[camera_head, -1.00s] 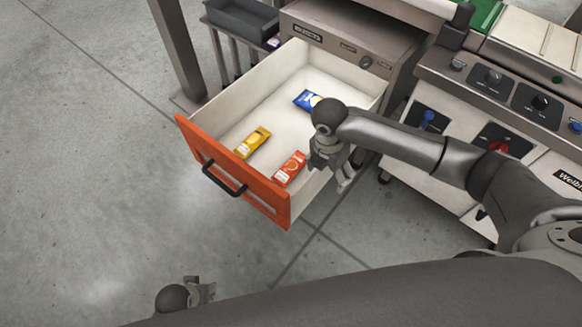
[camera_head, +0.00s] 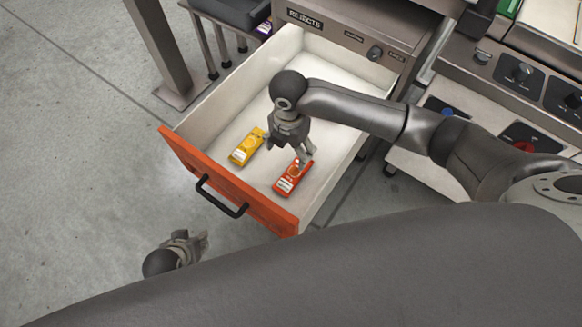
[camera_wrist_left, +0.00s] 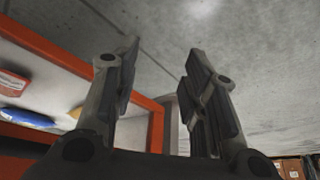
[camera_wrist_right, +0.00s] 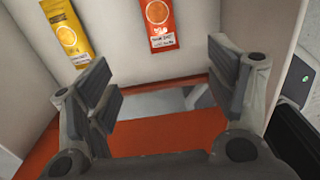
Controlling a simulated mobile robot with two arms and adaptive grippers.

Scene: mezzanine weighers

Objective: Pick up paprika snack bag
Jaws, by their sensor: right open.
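The red-orange snack bag (camera_head: 291,180), which I take to be the paprika one, lies flat in the open drawer near its front right corner. It also shows at the top of the right wrist view (camera_wrist_right: 160,24), beyond and between my fingers. My right gripper (camera_head: 287,152) is over the drawer, open and empty, its fingertips close to the bag's upper end in the head view; I cannot tell if they touch. My left gripper (camera_head: 198,244) is outside the drawer front, low at the left, open and empty in its wrist view (camera_wrist_left: 158,70).
A yellow bag (camera_head: 245,149) lies left of the red one. The drawer's orange front (camera_head: 178,158) and pale side walls surround the bags. Open floor lies left.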

